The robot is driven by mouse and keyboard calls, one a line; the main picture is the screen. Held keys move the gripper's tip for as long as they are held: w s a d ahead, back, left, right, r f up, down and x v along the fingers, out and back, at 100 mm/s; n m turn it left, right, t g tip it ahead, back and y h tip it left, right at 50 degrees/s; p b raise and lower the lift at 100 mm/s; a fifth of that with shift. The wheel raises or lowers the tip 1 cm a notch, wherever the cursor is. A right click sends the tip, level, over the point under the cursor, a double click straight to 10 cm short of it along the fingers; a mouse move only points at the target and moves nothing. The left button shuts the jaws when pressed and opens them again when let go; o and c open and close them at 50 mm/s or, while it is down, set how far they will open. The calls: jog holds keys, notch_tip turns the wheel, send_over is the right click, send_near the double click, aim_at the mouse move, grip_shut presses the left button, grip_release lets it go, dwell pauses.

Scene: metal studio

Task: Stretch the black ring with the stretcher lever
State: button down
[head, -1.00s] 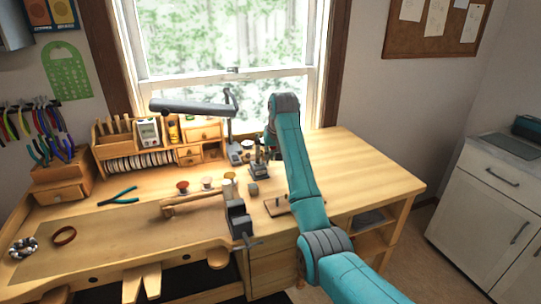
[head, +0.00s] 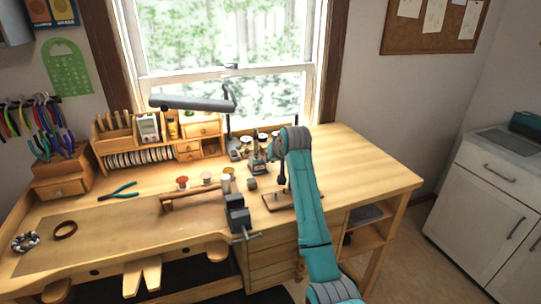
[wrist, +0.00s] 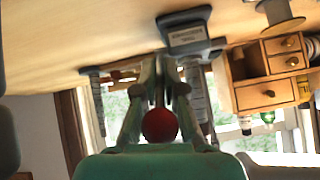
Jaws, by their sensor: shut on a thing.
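In the wrist view my gripper (wrist: 160,95) is shut on the stretcher lever, whose red ball knob (wrist: 159,126) sits between the fingers. A dark grey tool base with a label plate (wrist: 187,34) shows beyond the fingers, upside down in this view; it looks like the stretcher's base. In the head view the dark stretcher (head: 258,166) stands on the bench just left of the end of my arm. My gripper is mostly hidden there behind my own wrist. I cannot make out the black ring in either view.
A wooden stand (head: 290,200) with a dark post is close by my arm. The bench's right end is clear.

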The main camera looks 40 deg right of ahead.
jog(key=shift+s+a+f, duration=0.1)
jog(key=shift+s+f, duration=0.2)
jog(key=shift+f, duration=0.3)
jog(key=shift+s+a+f, duration=0.1)
jog(key=shift+s+f, duration=0.15)
jog(key=shift+f, duration=0.35)
jog(key=shift+d, duration=0.1)
jog(key=c, duration=1.3)
grip_release()
jog(key=shift+w+d, duration=0.1)
jog(key=shift+r, duration=0.2)
jog(key=shift+r, duration=0.2)
jog(key=v, duration=1.1)
jog(key=shift+s+r, duration=0.2)
